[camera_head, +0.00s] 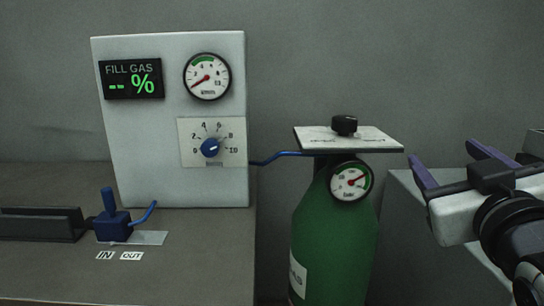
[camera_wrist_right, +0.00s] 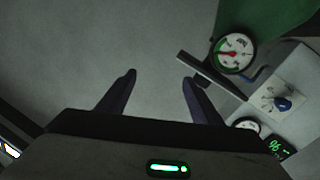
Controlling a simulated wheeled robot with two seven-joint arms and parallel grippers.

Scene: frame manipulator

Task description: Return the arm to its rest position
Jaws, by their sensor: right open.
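My right gripper (camera_head: 455,165) is at the right side of the head view, beside the green gas cylinder (camera_head: 335,250) and apart from it. Its two purple fingers stand apart with nothing between them. In the right wrist view the open fingers (camera_wrist_right: 158,82) point at bare grey surface. The cylinder (camera_wrist_right: 262,18) shows there at the upper right. My left gripper does not show.
The white panel (camera_head: 150,150) carries a display, a gauge and a dial. A black knob (camera_head: 344,125) sits on the cylinder's top plate (camera_head: 380,142). A blue lever (camera_head: 112,215) and a dark holder (camera_head: 40,224) are on the left table. A pale surface (camera_head: 402,200) lies behind my right gripper.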

